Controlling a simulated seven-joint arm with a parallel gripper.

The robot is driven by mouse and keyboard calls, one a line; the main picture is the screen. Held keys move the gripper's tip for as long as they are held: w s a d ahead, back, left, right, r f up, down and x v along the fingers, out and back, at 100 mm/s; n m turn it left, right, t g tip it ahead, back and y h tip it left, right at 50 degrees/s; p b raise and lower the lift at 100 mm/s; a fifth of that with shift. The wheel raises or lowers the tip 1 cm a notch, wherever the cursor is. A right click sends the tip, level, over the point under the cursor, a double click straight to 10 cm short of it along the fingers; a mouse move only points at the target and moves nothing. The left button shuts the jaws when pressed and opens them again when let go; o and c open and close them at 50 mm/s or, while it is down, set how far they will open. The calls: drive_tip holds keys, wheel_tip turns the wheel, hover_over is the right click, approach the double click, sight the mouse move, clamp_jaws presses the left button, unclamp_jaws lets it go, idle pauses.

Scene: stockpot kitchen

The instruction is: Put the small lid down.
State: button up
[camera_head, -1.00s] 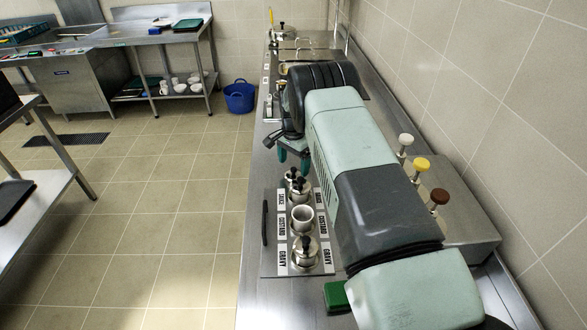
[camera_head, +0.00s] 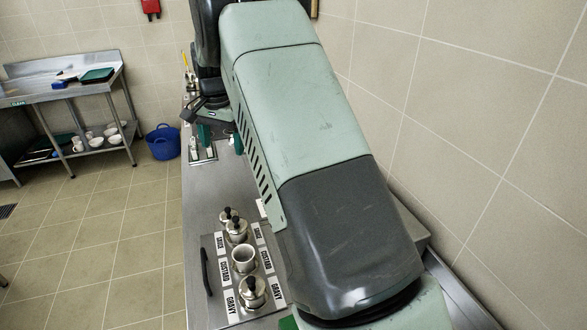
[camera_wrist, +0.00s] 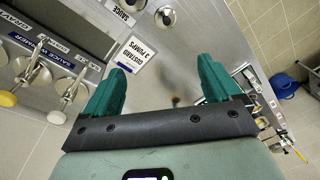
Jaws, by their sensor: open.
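My gripper (camera_head: 221,143) is open. The wrist view shows nothing between its two teal fingers (camera_wrist: 160,66). A small round metal piece with a dark knob, likely this lid, shows at the top of the wrist view (camera_wrist: 165,16), apart from my fingers. The custard pot (camera_head: 243,259) is open. The gravy pot (camera_head: 252,293) has a knobbed lid.
Pump heads (camera_wrist: 35,75) stand in a row at the wall side of the wrist view. A card reading "custard 2 pumps" (camera_wrist: 130,50) lies near my left finger. The steel counter (camera_head: 205,185) between the plate and the far fittings is mostly clear. A blue tub (camera_head: 162,143) stands on the floor.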

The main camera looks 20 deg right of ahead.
drive_tip(key=s+d+r+n+t, duration=0.2)
drive_tip(key=s+d+r+n, duration=0.15)
drive_tip(key=s+r, duration=1.45)
drive_tip(key=s+d+f+n+t, duration=0.1)
drive_tip(key=s+n, duration=0.3)
drive_tip(key=s, duration=1.8)
drive_tip(key=shift+d+f+t, duration=0.15)
drive_tip(key=shift+d+t, duration=0.45)
drive_tip(key=shift+t, duration=0.1)
drive_tip(key=shift+c, duration=0.4)
